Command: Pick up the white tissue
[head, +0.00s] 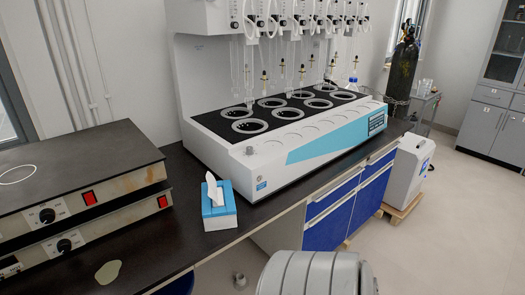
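The white tissue (214,187) sticks up out of the top of a blue and white tissue box (219,212). The box stands on the dark bench top, just in front of the left end of the large white distiller. My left gripper is not in view. No gripper fingers show at the bottom right, where a grey rounded part fills the lower edge, so my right gripper is not in view either.
The multi distiller (280,135) takes up the bench behind the box. Stacked hot plates (75,180) with red switches stand to the left. A pale flat patch (108,272) lies on the bench (165,240) at the front left. Bench space between hot plates and box is clear.

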